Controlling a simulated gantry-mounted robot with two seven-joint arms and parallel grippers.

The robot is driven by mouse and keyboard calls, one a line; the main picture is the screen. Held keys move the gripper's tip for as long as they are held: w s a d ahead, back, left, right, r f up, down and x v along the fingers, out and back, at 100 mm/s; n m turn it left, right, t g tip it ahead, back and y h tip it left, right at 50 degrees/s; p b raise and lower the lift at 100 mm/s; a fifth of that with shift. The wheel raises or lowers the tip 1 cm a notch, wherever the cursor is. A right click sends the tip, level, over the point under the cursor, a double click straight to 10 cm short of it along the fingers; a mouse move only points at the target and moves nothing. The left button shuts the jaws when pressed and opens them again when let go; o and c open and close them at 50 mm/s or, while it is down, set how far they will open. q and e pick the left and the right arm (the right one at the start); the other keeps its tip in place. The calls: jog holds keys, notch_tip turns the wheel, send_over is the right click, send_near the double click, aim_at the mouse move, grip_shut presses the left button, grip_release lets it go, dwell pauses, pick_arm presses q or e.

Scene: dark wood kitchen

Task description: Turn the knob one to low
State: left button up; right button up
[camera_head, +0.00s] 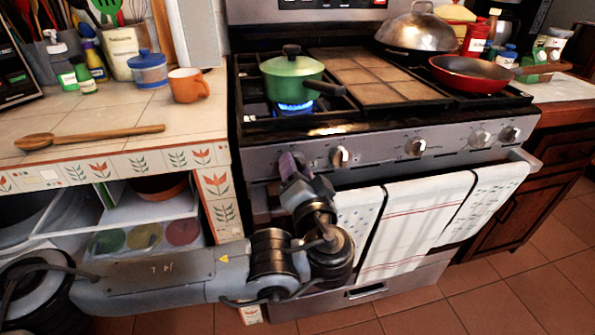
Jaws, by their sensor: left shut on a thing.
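The steel stove front (380,150) carries a row of knobs. My left gripper (291,165) reaches up to the left end of this row and is shut on the leftmost knob, which its fingers hide. The knob's exact angle cannot be seen. The second knob (340,157) is just to the right of the gripper and uncovered. A blue flame (296,107) burns under the green pot (290,80) on the left burner. My right gripper is not in view.
Further knobs (415,147) sit to the right. Towels (415,225) hang on the oven handle below. A red pan (472,74) and a domed lid (414,30) are on the right of the stove. The left counter holds an orange mug (188,85) and a wooden spoon (90,137).

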pick_arm(q)
jog(key=shift+n, duration=0.3)
jog(key=o, duration=1)
jog(key=shift+o, duration=0.2)
jog(key=shift+s+d, duration=0.1)
jog(key=shift+s, duration=0.1)
jog(key=p+v, duration=0.3)
jog(key=v, duration=0.7)
jog(key=shift+s, duration=0.15)
